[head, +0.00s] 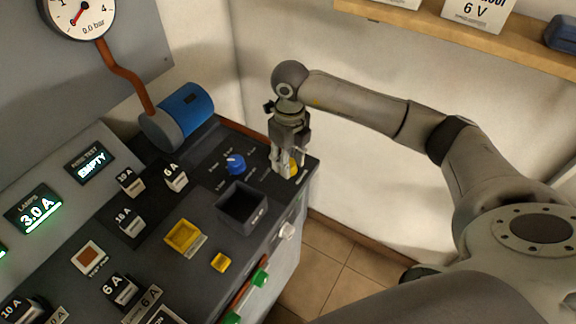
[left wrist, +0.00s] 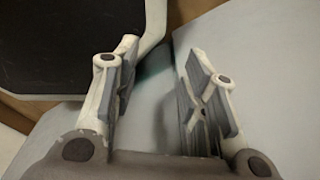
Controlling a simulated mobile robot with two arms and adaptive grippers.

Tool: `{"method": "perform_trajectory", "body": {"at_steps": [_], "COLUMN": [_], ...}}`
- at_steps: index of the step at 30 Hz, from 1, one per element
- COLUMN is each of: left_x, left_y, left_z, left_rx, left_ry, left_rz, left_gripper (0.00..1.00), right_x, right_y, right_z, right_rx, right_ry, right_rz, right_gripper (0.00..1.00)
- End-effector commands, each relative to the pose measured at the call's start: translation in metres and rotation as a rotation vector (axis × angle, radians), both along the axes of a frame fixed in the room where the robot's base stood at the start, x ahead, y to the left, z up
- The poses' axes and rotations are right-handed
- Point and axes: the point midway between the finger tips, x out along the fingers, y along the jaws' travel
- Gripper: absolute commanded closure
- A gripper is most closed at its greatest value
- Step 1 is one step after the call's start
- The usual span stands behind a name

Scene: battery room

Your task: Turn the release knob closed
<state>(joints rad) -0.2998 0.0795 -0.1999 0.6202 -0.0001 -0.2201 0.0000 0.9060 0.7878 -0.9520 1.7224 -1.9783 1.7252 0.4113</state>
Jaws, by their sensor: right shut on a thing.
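My right gripper (head: 287,166) points down at the far right corner of the dark bench panel. I cannot read a label that says whether this is the release knob. A blue knob (head: 236,162) with small markings around it sits just left of the gripper, apart from it. My left gripper (left wrist: 155,90) is open and empty in the left wrist view, with its two fingers well apart; it does not show in the head view.
A dark open box (head: 242,208), a yellow square tray (head: 183,236) and several labelled blocks stand on the panel. A blue cylinder (head: 184,108) and a pressure gauge (head: 80,14) are at the back left. A wooden shelf (head: 470,34) runs along the wall.

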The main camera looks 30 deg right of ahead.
Motion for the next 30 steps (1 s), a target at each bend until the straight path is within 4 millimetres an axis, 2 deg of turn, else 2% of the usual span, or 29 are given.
{"method": "perform_trajectory", "body": {"at_steps": [1,15,24,30], "left_x": [0.000,0.000,0.000,0.000], "left_y": [0.000,0.000,0.000,0.000], "left_z": [-0.010,-0.052,-0.069,-0.074], "left_rx": [0.000,0.000,0.000,0.000], "left_ry": [0.000,0.000,0.000,0.000], "left_rz": [0.000,0.000,0.000,0.000], "left_gripper": [0.60,0.60,0.60,0.60], "right_x": [0.001,0.002,0.002,0.001], "right_y": [-0.001,-0.001,-0.001,-0.001], "right_z": [-0.004,-0.003,-0.001,0.000], "right_rx": [-0.002,-0.002,-0.002,-0.001], "right_ry": [-0.004,-0.004,-0.002,-0.002], "right_rz": [0.044,0.478,0.679,0.753], "right_gripper": [0.89,0.89,0.89,0.89]}}
